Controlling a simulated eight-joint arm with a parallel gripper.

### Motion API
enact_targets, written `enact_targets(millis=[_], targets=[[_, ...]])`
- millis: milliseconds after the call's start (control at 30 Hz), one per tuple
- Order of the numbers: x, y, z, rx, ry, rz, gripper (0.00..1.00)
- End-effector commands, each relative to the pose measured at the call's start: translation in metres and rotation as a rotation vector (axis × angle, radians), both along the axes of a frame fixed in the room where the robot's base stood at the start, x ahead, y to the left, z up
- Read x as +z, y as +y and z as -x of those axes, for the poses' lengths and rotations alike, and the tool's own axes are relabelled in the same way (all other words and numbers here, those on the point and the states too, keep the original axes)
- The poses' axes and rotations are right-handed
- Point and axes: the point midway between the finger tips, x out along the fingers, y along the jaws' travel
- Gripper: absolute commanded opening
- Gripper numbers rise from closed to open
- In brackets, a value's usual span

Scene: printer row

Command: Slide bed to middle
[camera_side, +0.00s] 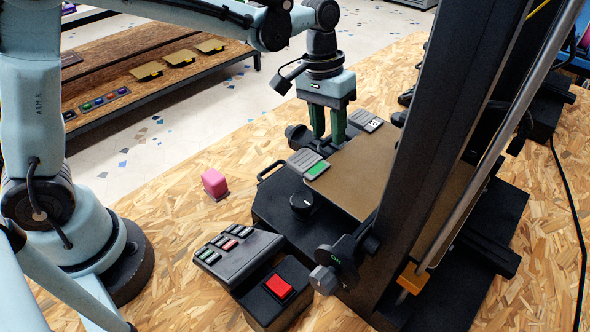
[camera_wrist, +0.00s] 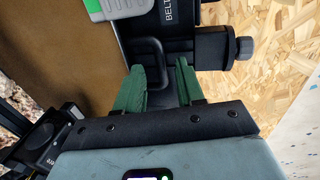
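The bed (camera_side: 361,172) is a flat brown plate on the black printer base (camera_side: 268,196), below the tall dark frame. It fills the upper left of the wrist view (camera_wrist: 55,50). My gripper (camera_side: 328,138) points down at the bed's far-left edge. Its two green fingers stand apart in the wrist view (camera_wrist: 160,72). A black loop-shaped handle (camera_wrist: 152,48) shows by the fingertips, partly between them. I cannot tell whether the fingers touch it. A green-and-grey clip (camera_side: 317,170) sits at the bed's near-left edge and shows at the top of the wrist view (camera_wrist: 105,8).
A black knob (camera_side: 302,203), a button panel (camera_side: 238,254) and a red button box (camera_side: 279,287) stand in front. The tall printer upright (camera_side: 440,150) stands right of my gripper. The table left of the printer is mostly clear.

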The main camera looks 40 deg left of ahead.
Motion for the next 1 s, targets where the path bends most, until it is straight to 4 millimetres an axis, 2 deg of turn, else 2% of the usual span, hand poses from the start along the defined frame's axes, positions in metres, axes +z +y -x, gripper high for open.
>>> enact_targets(millis=[600,800,1000], targets=[[0.096,0.017,0.001,0.001,0.0,0.0,0.38],[0.112,0.02,0.001,0.001,-0.001,0.0,0.38],[0.115,0.021,0.001,0.001,-0.001,0.0,0.38]])
